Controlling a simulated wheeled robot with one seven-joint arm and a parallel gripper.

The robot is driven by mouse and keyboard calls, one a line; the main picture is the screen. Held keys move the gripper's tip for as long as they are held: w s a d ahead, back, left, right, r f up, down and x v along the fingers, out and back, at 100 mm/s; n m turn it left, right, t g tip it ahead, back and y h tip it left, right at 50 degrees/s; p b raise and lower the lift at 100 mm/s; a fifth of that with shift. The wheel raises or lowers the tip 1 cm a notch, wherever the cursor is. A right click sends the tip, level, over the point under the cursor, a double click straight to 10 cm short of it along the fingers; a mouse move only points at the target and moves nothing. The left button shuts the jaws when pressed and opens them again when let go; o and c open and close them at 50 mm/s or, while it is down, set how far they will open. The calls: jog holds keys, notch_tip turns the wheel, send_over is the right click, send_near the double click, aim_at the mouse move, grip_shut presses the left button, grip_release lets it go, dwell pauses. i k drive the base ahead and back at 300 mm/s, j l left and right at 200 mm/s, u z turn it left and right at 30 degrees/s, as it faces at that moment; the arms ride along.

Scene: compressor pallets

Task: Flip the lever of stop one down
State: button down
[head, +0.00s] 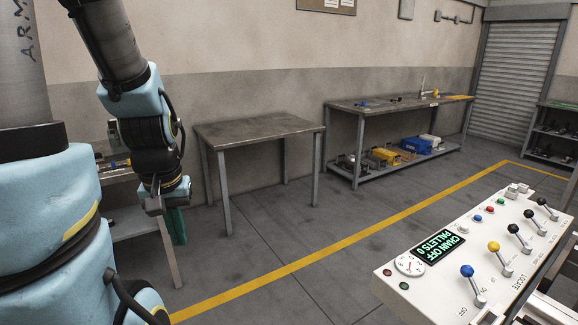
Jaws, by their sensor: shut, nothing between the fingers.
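A white control panel (415,290) stands at the lower right with a row of levers. One lever has a blue knob (467,271), one a yellow knob (494,247), and several have black knobs (514,229). The levers stand up at a slant from the panel. The small labels are too hard to read to tell which lever is stop one. My gripper (160,208) hangs at the left, pointing down, shut and empty, well apart from the panel.
An empty table (258,130) and a workbench (400,104) stand by the wall. Open floor with a yellow line (330,247) lies between my arm and the panel.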

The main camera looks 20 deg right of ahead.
aim_at(540, 201)
jog(key=i+l+z, duration=0.15)
jog(key=i+z, duration=0.15)
jog(key=i, duration=0.3)
jog(key=i+z, duration=0.3)
jog(key=i, duration=0.25)
jog(key=i+z, duration=0.3)
jog(key=i, duration=0.3)
jog(key=i+j+z, duration=0.3)
jog(key=i, duration=0.3)
jog(key=i+l+z, duration=0.15)
jog(key=i+z, duration=1)
jog(key=i+j+z, duration=0.25)
jog(key=z, duration=0.15)
jog(key=i+z, duration=0.3)
jog(key=i, duration=0.5)
